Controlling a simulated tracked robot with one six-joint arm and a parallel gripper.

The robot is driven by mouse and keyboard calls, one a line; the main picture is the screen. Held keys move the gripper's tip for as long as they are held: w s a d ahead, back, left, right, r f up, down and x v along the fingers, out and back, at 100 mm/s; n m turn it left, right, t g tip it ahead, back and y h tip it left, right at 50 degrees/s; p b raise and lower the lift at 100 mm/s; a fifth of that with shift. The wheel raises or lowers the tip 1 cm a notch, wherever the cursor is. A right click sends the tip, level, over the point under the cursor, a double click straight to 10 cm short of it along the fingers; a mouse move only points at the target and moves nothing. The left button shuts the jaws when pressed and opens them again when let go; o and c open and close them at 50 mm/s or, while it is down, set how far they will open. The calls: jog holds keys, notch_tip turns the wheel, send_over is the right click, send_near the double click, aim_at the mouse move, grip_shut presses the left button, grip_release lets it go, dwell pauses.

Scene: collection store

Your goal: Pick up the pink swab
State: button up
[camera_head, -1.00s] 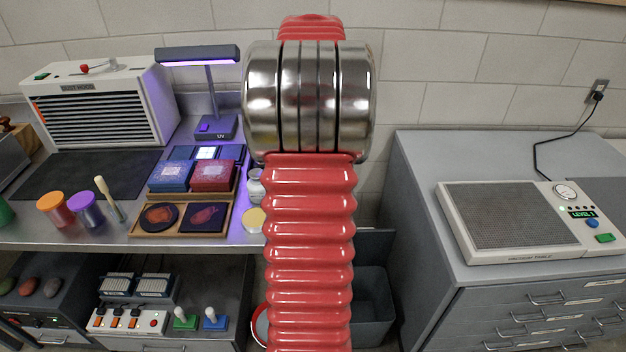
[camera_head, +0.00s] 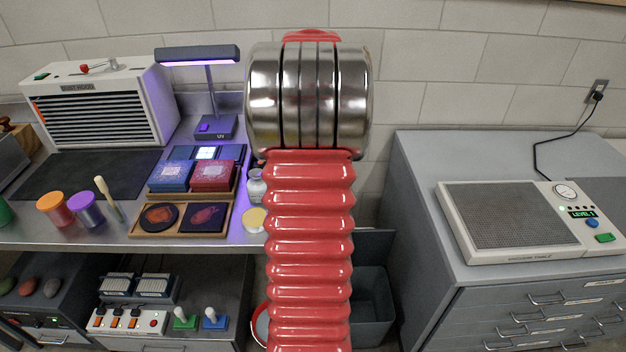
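I cannot make out a pink swab in this view. My arm, with its red ribbed sleeve and shiny metal joint, rises through the middle of the picture. My gripper is not in view, and whether it is open or shut does not show. A pale-handled tool (camera_head: 103,187) leans on the left bench, beside a purple-lidded jar (camera_head: 86,212) and an orange-lidded jar (camera_head: 56,210). My arm hides part of the bench's right end and the wall behind it.
The steel bench (camera_head: 180,242) also holds a wooden tray (camera_head: 180,233), blue and red boxes, a UV lamp (camera_head: 222,127) and a dust hood (camera_head: 95,100). A grey bin (camera_head: 372,310) stands low between bench and drawer cabinet (camera_head: 430,250). A vacuum table (camera_head: 515,215) sits on the cabinet.

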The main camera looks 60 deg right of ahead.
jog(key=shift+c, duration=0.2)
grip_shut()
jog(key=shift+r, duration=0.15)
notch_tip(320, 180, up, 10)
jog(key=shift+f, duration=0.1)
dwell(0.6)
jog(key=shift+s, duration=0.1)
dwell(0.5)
